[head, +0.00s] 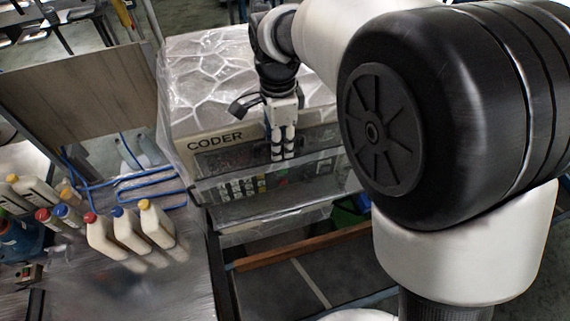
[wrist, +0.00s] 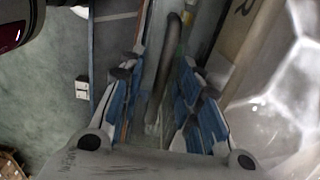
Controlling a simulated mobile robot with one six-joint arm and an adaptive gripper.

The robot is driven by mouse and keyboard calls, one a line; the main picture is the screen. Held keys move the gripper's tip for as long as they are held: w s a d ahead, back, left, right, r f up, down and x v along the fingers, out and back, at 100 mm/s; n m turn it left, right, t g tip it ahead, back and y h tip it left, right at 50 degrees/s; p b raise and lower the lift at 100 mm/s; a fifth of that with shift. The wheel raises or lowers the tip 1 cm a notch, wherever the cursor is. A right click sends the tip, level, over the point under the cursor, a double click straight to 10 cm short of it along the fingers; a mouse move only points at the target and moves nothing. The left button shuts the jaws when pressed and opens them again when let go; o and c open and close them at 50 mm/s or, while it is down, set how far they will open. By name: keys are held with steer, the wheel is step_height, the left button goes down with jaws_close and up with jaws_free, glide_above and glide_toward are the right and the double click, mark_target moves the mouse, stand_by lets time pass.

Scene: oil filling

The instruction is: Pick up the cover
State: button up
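A clear plastic sheet (head: 225,65) lies over the top of the box marked CODER and hangs past its edges. It may be the cover; I cannot tell for sure. The sheet's shiny creases also show at the right of the wrist view (wrist: 285,90). My gripper (head: 283,155) points down in front of the box's front face, just right of the lettering. In the wrist view my gripper (wrist: 163,70) has its two blue-padded fingers apart. A dark bar-like shape (wrist: 168,55) shows between them, with no clear contact.
Below the box front is a panel with coloured buttons (head: 245,187). Several oil bottles (head: 130,230) stand on the film-covered table (head: 150,290) at left. Blue tubing (head: 130,182) and a wooden board (head: 75,95) are behind them. A brown rail (head: 300,247) runs below the box.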

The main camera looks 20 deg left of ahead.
steer(key=shift+c, duration=0.2)
jaws_close()
